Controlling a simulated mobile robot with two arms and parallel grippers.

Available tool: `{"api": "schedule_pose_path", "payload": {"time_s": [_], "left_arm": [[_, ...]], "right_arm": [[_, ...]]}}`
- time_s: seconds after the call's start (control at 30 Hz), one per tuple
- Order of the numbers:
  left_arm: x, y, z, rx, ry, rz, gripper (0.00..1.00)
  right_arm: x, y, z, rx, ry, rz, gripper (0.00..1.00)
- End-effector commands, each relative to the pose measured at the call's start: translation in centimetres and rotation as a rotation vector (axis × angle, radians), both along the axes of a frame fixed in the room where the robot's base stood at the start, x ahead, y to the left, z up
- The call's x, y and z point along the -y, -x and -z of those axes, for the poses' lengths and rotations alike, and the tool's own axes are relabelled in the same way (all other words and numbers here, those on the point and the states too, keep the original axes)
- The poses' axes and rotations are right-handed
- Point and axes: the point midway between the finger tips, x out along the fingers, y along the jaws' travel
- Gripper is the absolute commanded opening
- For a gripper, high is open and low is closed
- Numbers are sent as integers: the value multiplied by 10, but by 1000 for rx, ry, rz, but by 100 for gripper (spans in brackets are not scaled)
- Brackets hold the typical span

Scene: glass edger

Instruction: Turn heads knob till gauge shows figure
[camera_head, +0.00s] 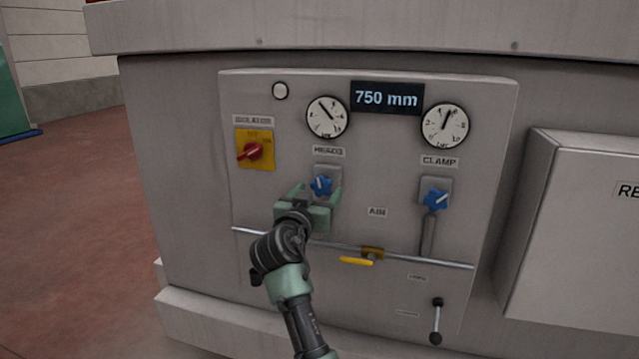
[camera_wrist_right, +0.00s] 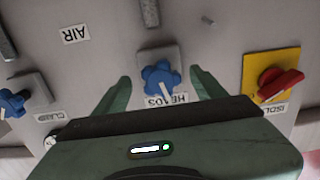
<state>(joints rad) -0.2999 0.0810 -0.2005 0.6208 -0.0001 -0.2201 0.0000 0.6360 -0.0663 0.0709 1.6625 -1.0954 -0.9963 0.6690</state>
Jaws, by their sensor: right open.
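The heads knob (camera_head: 321,186) is a blue star-shaped knob with a white pointer line, on a grey plate under the HEADS label (camera_head: 328,151). The round heads gauge (camera_head: 327,117) sits above it, its dark needle pointing to the upper left. A display (camera_head: 387,97) reads 750 mm. My right gripper (camera_head: 322,192) is open, its green fingers on either side of the knob in the head view. In the right wrist view the knob (camera_wrist_right: 160,78) lies between the open fingers, with visible gaps on both sides. My left gripper is not in view.
The clamp knob (camera_head: 436,199) and clamp gauge (camera_head: 445,125) are to the right. A red isolator switch (camera_head: 253,152) on a yellow plate is to the left. A horizontal pipe with a yellow-handled valve (camera_head: 358,261) runs below. A grey box (camera_head: 580,220) juts out at the right.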

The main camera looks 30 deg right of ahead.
Motion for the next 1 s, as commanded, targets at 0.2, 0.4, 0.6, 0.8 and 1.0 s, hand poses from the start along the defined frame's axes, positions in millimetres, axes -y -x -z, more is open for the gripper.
{"api": "schedule_pose_path", "payload": {"time_s": [0.2, 0.4, 0.6, 0.8, 1.0], "left_arm": [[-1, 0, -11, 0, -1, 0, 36], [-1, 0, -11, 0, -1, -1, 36], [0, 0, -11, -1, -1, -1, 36], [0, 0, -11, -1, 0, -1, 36], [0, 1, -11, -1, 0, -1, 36]], "right_arm": [[18, -15, -1, -2, 1, 0, 71], [21, -18, 1, -1, -1, -1, 71], [21, -18, 1, -1, 0, -2, 49], [20, -18, 1, -1, 0, -2, 9], [21, -18, 1, -20, 15, -2, 9]]}}
